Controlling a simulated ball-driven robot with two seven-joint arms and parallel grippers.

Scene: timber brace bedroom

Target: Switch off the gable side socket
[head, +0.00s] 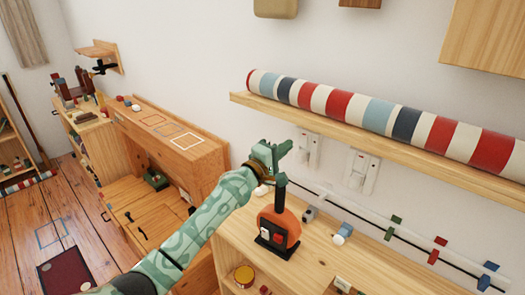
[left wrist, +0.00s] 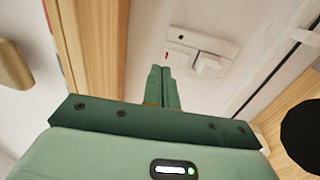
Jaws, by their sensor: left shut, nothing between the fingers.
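Two white wall sockets show in the head view: a left one (head: 306,149) and a right one (head: 361,171), on the wall under the shelf. I cannot tell from the pictures which is the gable side one. My left gripper (head: 283,148) is shut and empty, close to the left socket and on its left in the picture. In the left wrist view its closed fingers (left wrist: 160,72) point towards a white socket plate (left wrist: 190,51) with a small red mark and a raised white block. Whether the fingertips touch it cannot be told. My right gripper is out of view.
A wooden shelf (head: 258,99) with a striped roll (head: 360,108) runs above the sockets. Below stand an orange round object (head: 279,228) with a dark post and a wooden worktop (head: 360,255). A dark cord with coloured clips (head: 437,250) runs along the wall.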

